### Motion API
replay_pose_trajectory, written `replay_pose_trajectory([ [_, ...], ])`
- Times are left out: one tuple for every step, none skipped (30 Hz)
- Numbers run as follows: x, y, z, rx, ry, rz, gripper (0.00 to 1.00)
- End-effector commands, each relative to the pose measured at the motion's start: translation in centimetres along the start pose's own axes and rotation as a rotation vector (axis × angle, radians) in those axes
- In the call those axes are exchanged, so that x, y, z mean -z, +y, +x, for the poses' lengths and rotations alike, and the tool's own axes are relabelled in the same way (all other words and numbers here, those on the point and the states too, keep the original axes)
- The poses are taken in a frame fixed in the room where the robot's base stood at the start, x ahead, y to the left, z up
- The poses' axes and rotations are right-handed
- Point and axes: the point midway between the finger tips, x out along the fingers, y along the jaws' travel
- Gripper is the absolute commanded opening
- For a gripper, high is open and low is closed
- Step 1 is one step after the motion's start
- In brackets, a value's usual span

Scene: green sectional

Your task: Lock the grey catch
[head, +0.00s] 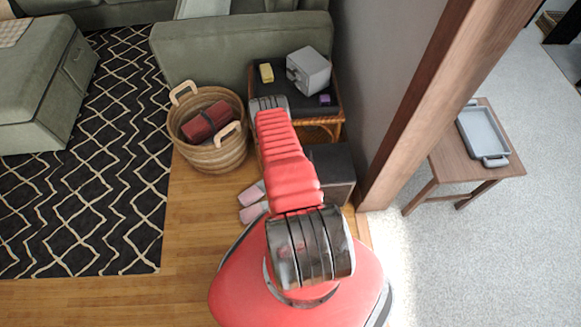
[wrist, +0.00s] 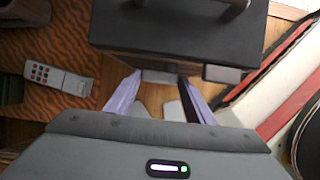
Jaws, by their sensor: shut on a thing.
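The dark box (wrist: 175,30) fills the top of the wrist view, with a handle (wrist: 234,9) on its top at the picture's edge. The light grey catch (wrist: 161,77) is at the box's near edge. My gripper (wrist: 161,81) has its two mauve fingers on either side of the catch, shut on it. A second, darker mauve-grey plate (wrist: 221,74) sits on the same edge, right of the fingers. In the head view the dark box (head: 333,168) stands on the floor beside the side table; my arm hides the gripper and the catch there.
The side table (head: 272,77) carries a grey box (head: 309,71), a yellow block (head: 266,72) and a small purple item (head: 324,99). A wicker basket (head: 215,156) stands left. Pinkish slippers (head: 252,203) lie on the floor. A wall post (head: 405,130) is close on the right.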

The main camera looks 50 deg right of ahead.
Motion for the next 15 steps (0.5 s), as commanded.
replay_pose_trajectory([
  [-0.21, -0.07, 0.05, -0.005, -0.005, 0.002, 0.26],
  [-0.24, -0.07, 0.06, -0.01, -0.006, 0.004, 0.26],
  [-0.3, -0.08, 0.07, -0.018, -0.008, 0.007, 0.26],
  [-0.34, -0.11, 0.08, -0.023, -0.009, 0.01, 0.26],
  [-0.4, -0.1, 0.07, -0.03, -0.011, 0.012, 0.26],
  [-0.45, -0.08, 0.05, -0.038, -0.012, 0.015, 0.26],
  [-0.46, -0.1, 0.05, -0.044, -0.012, 0.019, 0.26],
  [-0.47, -0.11, 0.04, -0.05, -0.012, 0.021, 0.26],
  [-0.48, -0.11, 0.02, -0.058, -0.012, 0.023, 0.26],
  [-0.49, -0.12, 0.0, -0.064, -0.012, 0.027, 0.26],
  [-0.49, -0.15, -0.01, -0.069, -0.012, 0.029, 0.26],
  [-0.47, -0.21, -0.02, -0.076, -0.011, 0.031, 0.26],
  [-0.43, -0.24, -0.03, -0.081, -0.009, 0.034, 0.26],
  [-0.4, -0.25, -0.05, -0.087, -0.007, 0.036, 0.26],
  [-0.36, -0.31, -0.06, -0.092, -0.005, 0.038, 0.26],
])
